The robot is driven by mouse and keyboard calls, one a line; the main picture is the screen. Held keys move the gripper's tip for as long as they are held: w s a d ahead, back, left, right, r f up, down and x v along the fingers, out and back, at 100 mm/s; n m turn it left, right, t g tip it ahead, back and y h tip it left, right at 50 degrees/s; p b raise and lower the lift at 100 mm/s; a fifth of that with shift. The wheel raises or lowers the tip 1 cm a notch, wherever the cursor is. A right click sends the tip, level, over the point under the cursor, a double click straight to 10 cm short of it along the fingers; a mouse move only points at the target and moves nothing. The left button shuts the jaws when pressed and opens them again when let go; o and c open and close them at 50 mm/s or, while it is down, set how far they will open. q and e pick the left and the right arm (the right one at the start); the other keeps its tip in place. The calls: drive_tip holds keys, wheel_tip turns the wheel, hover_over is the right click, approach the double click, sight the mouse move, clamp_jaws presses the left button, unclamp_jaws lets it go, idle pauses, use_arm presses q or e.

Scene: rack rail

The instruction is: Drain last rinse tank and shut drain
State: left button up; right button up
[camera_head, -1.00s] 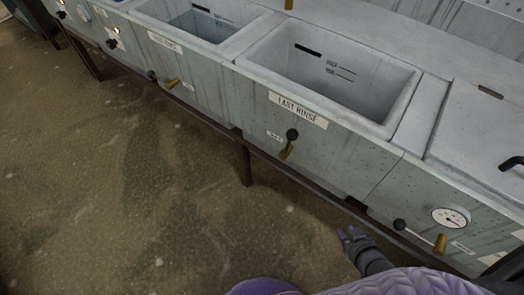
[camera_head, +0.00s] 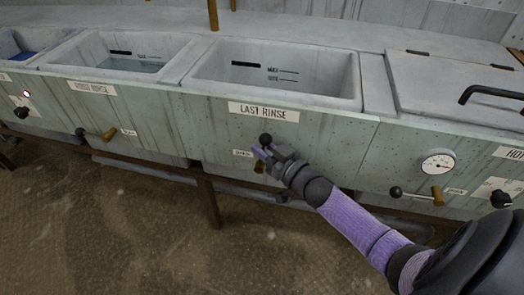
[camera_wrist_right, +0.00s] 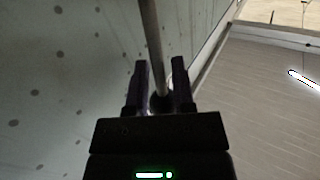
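My right gripper (camera_head: 264,152) is at this lever. In the right wrist view, the lever's rod (camera_wrist_right: 152,45) runs between the two fingers (camera_wrist_right: 160,85), with a dark knob low in the gap. Whether the fingers press on it is unclear. My left gripper is out of view.
A neighbouring rinse tank (camera_head: 120,58) with water stands to the left, with its own lever and brass spout (camera_head: 109,134). To the right are a lidded tank (camera_head: 455,80), a dial gauge (camera_head: 437,163) and another lever (camera_head: 396,192). A support leg (camera_head: 208,200) stands below.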

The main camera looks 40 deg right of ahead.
clamp_jaws()
idle(0.4)
idle(1.1)
